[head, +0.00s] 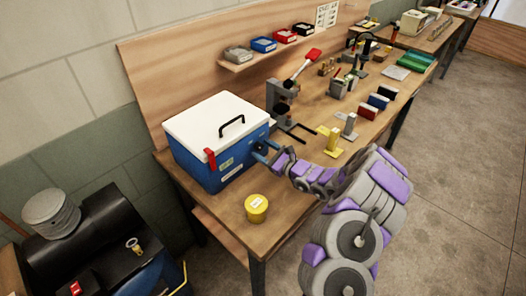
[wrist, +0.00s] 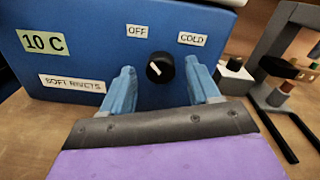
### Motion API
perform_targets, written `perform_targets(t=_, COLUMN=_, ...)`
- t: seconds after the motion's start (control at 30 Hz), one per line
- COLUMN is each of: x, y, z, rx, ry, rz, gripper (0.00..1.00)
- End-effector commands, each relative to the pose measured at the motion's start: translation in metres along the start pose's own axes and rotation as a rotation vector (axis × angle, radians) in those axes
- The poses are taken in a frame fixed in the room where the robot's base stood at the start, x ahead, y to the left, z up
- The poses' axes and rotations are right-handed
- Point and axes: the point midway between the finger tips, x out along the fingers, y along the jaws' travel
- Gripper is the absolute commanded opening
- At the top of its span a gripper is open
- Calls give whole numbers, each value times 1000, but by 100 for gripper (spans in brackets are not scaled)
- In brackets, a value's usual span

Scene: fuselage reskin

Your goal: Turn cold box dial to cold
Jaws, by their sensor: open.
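The cold box (head: 205,170) is a blue box with a white lid, a black handle and a red latch, at the left end of the workbench. In the wrist view its blue front (wrist: 90,25) carries a black dial (wrist: 160,68) with a white pointer line. The pointer slants toward the upper left, on the side of the OFF label (wrist: 137,31). The COLD label (wrist: 192,39) is to the upper right of the dial. My gripper (wrist: 160,82) is open, its two blue fingers on either side of the dial and apart from it.
Labels reading 10 C (wrist: 43,41) and SOFT RIVETS (wrist: 73,83) are on the box front. A yellow tin (head: 256,208) stands near the bench's front edge.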

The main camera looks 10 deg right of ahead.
Motion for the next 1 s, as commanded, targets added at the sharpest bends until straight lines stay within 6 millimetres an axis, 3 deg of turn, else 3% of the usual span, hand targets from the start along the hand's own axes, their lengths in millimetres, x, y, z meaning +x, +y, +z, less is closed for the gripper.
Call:
perform_targets(t=0.4, x=8, y=0, z=1, rx=0, ry=-1, rz=0, gripper=60)
perform_targets(t=1.0, x=7, y=0, z=0, rx=0, ry=0, rz=-1, gripper=5)
